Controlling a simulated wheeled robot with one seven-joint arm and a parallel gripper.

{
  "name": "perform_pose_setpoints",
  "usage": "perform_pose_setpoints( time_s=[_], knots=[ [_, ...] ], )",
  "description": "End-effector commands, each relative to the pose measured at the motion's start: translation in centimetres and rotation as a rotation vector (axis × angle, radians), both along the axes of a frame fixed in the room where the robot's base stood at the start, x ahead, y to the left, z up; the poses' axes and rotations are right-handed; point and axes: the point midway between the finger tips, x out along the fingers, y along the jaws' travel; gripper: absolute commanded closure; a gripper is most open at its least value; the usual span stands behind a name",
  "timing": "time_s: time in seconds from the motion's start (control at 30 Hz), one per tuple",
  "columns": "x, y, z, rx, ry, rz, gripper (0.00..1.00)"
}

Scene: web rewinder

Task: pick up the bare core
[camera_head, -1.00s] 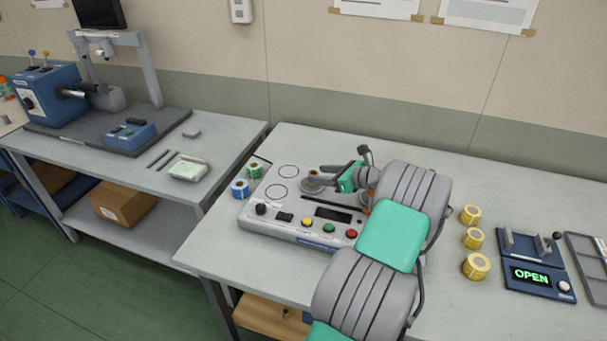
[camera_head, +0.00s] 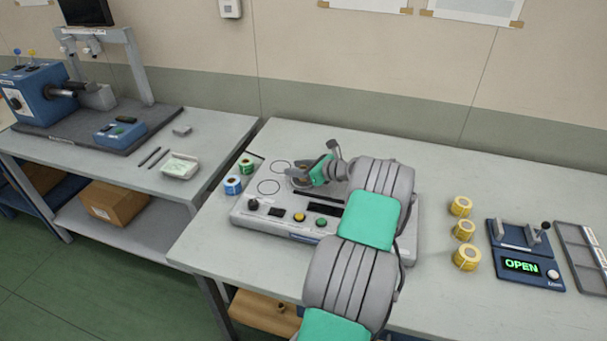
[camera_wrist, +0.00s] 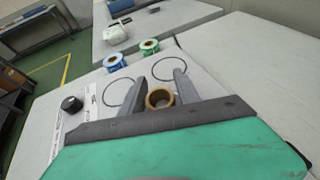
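The bare core (camera_wrist: 159,98) is a short brown cardboard ring in the wrist view, seen end-on between the two fingers. My gripper (camera_wrist: 160,80) is open, with one grey finger on each side of the core. The gaps look small, and I cannot tell whether either finger touches it. In the head view my gripper (camera_head: 299,176) is low over the grey machine panel (camera_head: 247,222), pointing left, and hides most of the core.
A blue roll (camera_head: 233,185) and a green roll (camera_head: 246,166) stand at the panel's left edge. Several knobs and buttons line its front. Yellow rolls (camera_head: 463,229) and a blue device reading OPEN (camera_head: 525,263) stand to the right. Clear table lies behind the panel.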

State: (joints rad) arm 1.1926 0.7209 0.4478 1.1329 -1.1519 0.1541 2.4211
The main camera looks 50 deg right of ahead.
Motion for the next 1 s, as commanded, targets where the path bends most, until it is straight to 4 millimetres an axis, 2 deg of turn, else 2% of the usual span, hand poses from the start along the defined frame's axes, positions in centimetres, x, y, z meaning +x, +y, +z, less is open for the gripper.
perform_pose_setpoints(
  time_s=[0.07,0.43,0.77,0.87,1.0],
  knots=[
    [0.0,0.0,0.0,0.000,0.000,0.000,0.70],
    [0.0,0.0,0.0,0.000,0.000,0.001,1.00],
    [0.0,0.0,0.1,-0.001,0.000,0.001,1.00],
    [0.0,0.0,0.7,-0.002,0.000,0.001,1.00],
    [0.0,0.0,2.6,-0.004,-0.002,0.001,1.00]
  ],
)
